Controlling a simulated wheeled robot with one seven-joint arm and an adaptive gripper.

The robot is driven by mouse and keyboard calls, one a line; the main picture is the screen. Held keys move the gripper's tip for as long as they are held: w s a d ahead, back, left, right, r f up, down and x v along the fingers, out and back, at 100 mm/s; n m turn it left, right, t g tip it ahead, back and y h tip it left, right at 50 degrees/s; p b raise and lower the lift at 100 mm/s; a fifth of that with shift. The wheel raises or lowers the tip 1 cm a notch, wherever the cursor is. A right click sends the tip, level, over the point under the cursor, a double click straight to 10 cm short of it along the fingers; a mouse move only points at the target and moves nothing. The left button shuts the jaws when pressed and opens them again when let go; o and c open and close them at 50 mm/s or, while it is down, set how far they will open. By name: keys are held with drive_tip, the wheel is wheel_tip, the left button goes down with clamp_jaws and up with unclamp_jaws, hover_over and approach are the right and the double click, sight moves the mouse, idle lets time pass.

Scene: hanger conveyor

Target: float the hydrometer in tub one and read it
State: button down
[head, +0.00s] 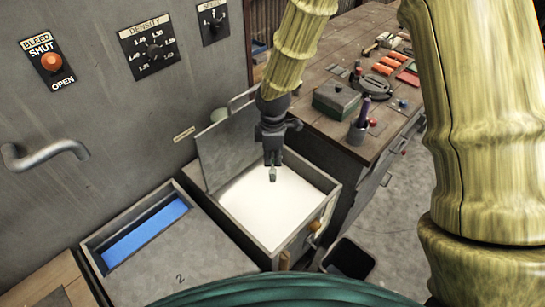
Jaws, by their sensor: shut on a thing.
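The tub with white contents (318,222) stands open in the middle of the head view, its grey lid (222,150) tipped up against the machine. I see no number on this tub. My gripper (272,168) points down over the white surface and is shut on a small pale grey-green piece, which looks like the top of the hydrometer (272,175). No stem or scale shows below it. I cannot tell whether it touches the white surface or hangs above it, and no reading is visible.
A tub with a lid marked 2 (205,265) and blue contents (145,232) stands at left. The machine panel has a bleed knob (51,62), a density dial (154,52) and a bar handle (45,153). A cluttered bench (320,100) stands right; a dark bin (348,258) is below.

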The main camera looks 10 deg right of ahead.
sight(273, 168)
drive_tip(key=shift+f+b, duration=1)
drive_tip(key=shift+f, duration=0.4)
drive_tip(key=shift+f+b, duration=0.4)
drive_tip(key=shift+f, duration=1)
drive_tip(key=shift+f, duration=0.1)
wheel_tip(273, 168, down, 18)
drive_tip(key=b, duration=0.8)
drive_tip(key=shift+b, duration=0.3)
idle(1.1)
drive_tip(key=c, duration=1.6)
unclamp_jaws()
drive_tip(key=shift+o, duration=0.2)
drive_tip(key=o, duration=1)
